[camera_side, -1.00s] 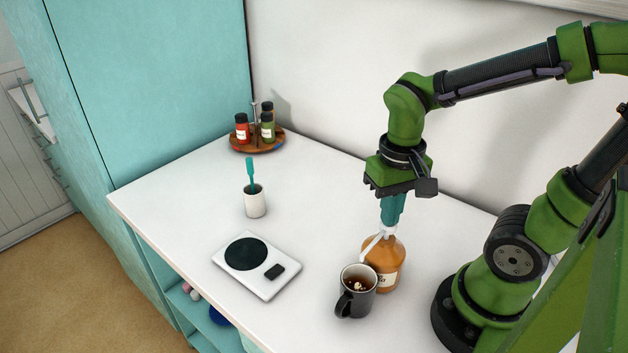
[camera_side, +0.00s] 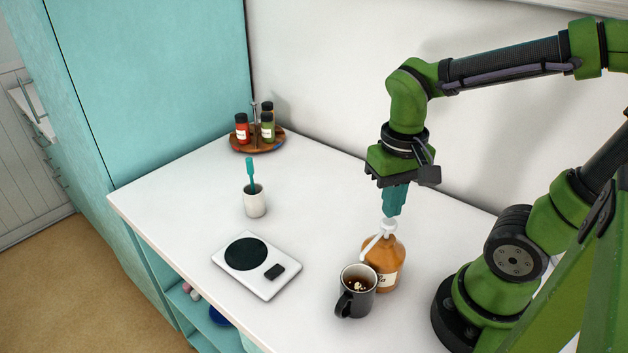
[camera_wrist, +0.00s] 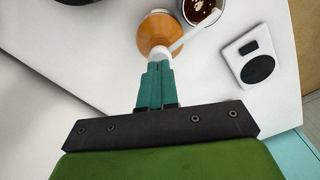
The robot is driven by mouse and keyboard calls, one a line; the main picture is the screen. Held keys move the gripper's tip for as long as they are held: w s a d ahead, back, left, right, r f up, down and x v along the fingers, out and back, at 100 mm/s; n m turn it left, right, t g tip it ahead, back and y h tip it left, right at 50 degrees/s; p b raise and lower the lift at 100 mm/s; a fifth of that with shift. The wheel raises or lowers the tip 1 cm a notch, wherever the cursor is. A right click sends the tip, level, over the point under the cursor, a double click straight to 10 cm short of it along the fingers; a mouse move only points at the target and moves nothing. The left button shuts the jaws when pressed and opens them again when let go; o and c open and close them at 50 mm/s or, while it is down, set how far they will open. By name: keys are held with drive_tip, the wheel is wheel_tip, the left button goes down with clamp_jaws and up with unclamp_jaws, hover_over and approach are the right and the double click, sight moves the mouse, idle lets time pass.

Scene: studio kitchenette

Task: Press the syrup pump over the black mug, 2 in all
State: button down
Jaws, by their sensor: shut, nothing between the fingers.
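The amber syrup bottle (camera_side: 386,272) stands upright on the white counter, with its white pump (camera_side: 388,226) on top. It also shows in the wrist view (camera_wrist: 155,32). The pump's spout reaches over the black mug (camera_side: 356,291), which stands beside the bottle and holds dark liquid with pale flecks. The mug shows at the top edge of the wrist view (camera_wrist: 202,10). My gripper (camera_side: 393,212) has teal fingers shut with nothing between them. In the side view its fingertips are just above the pump head; I cannot tell if they touch it.
A white scale (camera_side: 257,264) with a dark round plate lies left of the mug. A white cup (camera_side: 255,202) with a teal utensil stands behind it. A wooden tray (camera_side: 258,147) with several spice jars is at the back corner. Bare counter lies between them.

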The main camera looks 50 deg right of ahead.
wheel_tip(320, 180, up, 6)
drive_tip(key=shift+f, duration=0.1)
idle(0.4)
drive_tip(key=shift+w, duration=0.1)
drive_tip(key=w+t, duration=0.1)
drive_tip(key=t, duration=0.1)
drive_tip(key=w+a+r+n+t+y, duration=0.1)
drive_tip(key=t, duration=0.1)
drive_tip(key=w+n+t+y, duration=0.1)
drive_tip(key=t, duration=0.2)
drive_tip(key=shift+w+a+r, duration=0.15)
drive_tip(key=shift+w, duration=0.05)
